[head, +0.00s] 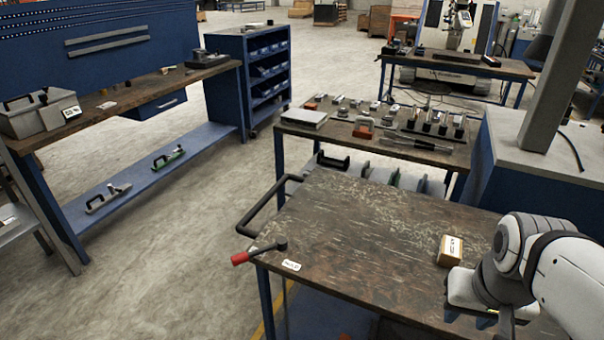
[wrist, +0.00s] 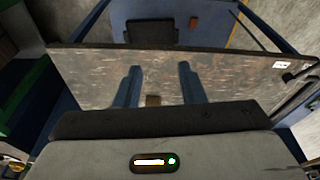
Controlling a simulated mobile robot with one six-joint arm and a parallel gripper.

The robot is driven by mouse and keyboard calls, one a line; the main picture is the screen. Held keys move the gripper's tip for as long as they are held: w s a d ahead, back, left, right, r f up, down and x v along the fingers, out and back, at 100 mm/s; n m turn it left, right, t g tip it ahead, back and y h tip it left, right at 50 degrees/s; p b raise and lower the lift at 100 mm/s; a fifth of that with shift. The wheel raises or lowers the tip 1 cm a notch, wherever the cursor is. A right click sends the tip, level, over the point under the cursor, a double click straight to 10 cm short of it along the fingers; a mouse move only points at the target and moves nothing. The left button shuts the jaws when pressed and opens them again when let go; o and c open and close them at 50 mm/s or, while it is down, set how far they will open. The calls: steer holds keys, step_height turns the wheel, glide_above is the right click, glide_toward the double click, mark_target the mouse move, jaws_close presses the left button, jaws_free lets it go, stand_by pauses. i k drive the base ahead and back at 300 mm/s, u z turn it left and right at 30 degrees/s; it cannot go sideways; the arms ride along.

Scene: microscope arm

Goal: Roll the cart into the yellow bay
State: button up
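The cart (head: 350,235) has a worn dark top, blue legs, a black tube handle (head: 268,205) and a red-gripped lever (head: 242,257) at its left end. A white label (head: 291,265) lies near that corner. My gripper (head: 488,318) is over the cart's right part, near a small labelled cardboard box (head: 450,250). In the wrist view its two blue fingers (wrist: 160,82) are apart over the cart top (wrist: 90,80), with nothing visibly gripped. A yellow floor line (head: 270,326) shows beside the cart's front leg; the rest of the bay is hidden.
A bench with small parts and tools (head: 380,135) stands just behind the cart. A blue-framed workbench (head: 120,110) is on the left, with a blue shelf unit (head: 255,75) beyond. A grey column on a blue base (head: 545,150) stands at right. Open concrete floor (head: 180,250) lies left of the cart.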

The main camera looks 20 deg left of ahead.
mark_target(360, 250)
steer(key=z, duration=2.4)
steer(key=k, duration=1.45)
steer(key=u, duration=2.4)
steer(key=i, duration=1)
steer(key=u, duration=0.1)
